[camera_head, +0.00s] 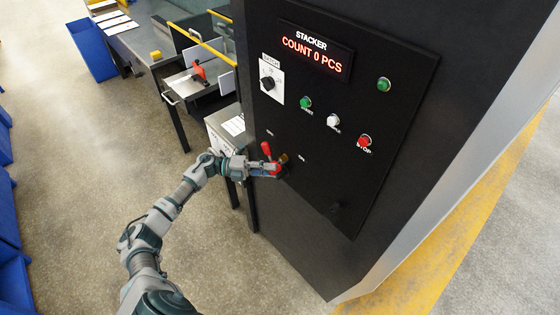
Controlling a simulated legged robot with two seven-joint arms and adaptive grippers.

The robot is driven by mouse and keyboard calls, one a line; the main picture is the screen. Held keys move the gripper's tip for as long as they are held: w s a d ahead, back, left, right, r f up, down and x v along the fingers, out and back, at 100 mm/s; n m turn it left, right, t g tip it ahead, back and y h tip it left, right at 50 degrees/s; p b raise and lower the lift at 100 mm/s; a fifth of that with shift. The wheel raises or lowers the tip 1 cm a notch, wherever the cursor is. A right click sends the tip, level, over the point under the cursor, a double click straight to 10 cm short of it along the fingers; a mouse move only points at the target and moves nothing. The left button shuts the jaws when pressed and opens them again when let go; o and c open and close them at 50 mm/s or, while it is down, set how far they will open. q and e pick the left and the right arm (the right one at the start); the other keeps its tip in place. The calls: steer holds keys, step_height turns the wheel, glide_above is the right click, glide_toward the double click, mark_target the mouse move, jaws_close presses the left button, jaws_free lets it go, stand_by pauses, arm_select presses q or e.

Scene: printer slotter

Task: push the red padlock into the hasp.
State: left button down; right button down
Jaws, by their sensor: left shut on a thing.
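A small brass-coloured part (284,158), possibly the hasp, sits on the panel just above and right of the padlock. Whether the padlock is touching it or inside it, I cannot tell at this size. A red handle (266,149) sticks out just above the gripper. My right gripper is out of view.
The panel has a rotary switch (267,83), a green button (305,103), a white button (333,121), a red stop button (364,140) and a display (315,50). Machine tables (190,85) stand behind at the left. Blue bins (93,50) line the left side. The floor below is clear.

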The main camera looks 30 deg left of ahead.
arm_select(q)
steer(key=c, duration=0.9)
jaws_free()
